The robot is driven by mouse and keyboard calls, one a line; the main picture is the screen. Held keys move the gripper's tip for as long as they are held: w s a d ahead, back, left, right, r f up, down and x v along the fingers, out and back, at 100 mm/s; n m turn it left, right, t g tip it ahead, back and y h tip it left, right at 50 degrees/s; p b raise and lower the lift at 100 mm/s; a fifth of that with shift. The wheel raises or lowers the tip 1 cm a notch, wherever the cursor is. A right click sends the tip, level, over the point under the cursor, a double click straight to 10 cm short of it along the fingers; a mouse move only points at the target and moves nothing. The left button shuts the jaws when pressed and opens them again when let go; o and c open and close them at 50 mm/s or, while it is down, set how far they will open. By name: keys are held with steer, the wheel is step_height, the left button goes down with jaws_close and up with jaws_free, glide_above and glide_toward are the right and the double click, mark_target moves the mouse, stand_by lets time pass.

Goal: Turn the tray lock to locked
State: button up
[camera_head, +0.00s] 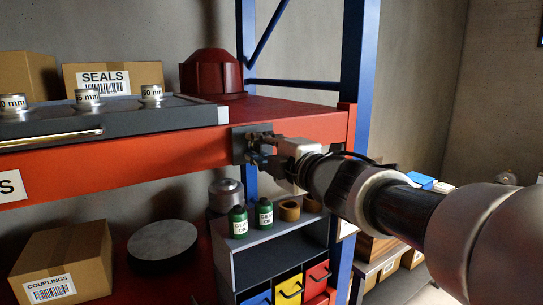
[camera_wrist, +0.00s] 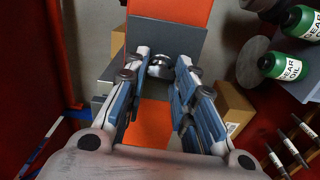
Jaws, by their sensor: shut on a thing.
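The tray lock shows as a small metal knob (camera_wrist: 160,68) on a dark grey plate (camera_wrist: 168,38), which is fixed to the front of the red shelf beam. In the head view the plate (camera_head: 238,146) sits near the beam's right end, and the knob is mostly hidden by my fingers. My gripper (camera_head: 264,148) reaches the plate from the right. In the wrist view my gripper (camera_wrist: 160,66) has its fingertips on either side of the knob, shut on it. I cannot read any locked or unlocked mark.
A grey tray (camera_head: 212,115) with a bar handle and several labelled metal pieces lies on the shelf, left of the lock. A blue rack post (camera_head: 360,70) stands close behind my arm. Green oil bottles (camera_head: 265,213) and a drawer unit (camera_head: 240,265) are below.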

steer(key=shift+n, duration=0.5)
steer(key=o, duration=1.1)
steer(key=shift+c, duration=0.2)
steer(key=v, duration=1.2)
